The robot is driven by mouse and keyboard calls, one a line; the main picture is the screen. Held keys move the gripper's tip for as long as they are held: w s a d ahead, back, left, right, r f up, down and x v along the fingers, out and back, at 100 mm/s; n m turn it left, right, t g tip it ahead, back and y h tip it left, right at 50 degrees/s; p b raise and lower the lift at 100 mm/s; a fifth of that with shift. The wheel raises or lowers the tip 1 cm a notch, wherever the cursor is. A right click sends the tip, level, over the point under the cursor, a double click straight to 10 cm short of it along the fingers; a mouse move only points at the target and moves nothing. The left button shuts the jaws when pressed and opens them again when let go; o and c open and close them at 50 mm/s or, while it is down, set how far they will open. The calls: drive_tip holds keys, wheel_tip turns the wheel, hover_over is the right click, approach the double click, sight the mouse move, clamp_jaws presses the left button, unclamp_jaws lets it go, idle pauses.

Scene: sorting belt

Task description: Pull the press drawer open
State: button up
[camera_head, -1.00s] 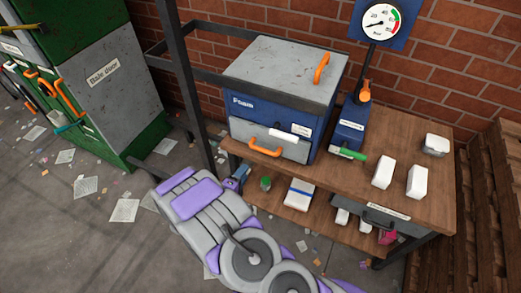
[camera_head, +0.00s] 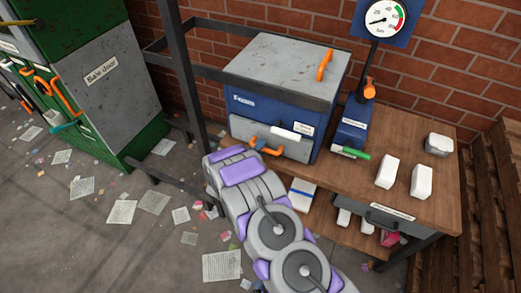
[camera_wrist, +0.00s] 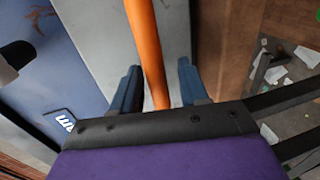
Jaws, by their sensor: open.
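The blue press (camera_head: 243,106) with a scuffed grey lid stands on the wooden bench. Its grey drawer front (camera_head: 298,150) sits low on the near side and looks flush with the body. The drawer's orange handle (camera_head: 270,150) is partly hidden behind my arm. In the wrist view the orange handle (camera_wrist: 147,45) runs up between the two blue fingers of my gripper (camera_wrist: 159,82). My gripper is open around the handle, with a gap on each side. In the head view my arm hides the gripper. A white bar (camera_head: 285,134) is above the drawer handle.
A dark upright post (camera_head: 181,75) and rails stand left of the press. A small blue device with a green handle (camera_head: 356,152) and white blocks (camera_head: 387,172) are on the bench at right. A green baler (camera_head: 88,120) stands at left. Papers litter the floor.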

drive_tip(key=shift+w+d, duration=0.2)
drive_tip(key=shift+d, duration=0.15)
drive_tip(key=shift+a, duration=0.1)
clamp_jaws()
drive_tip(key=shift+s, duration=0.1)
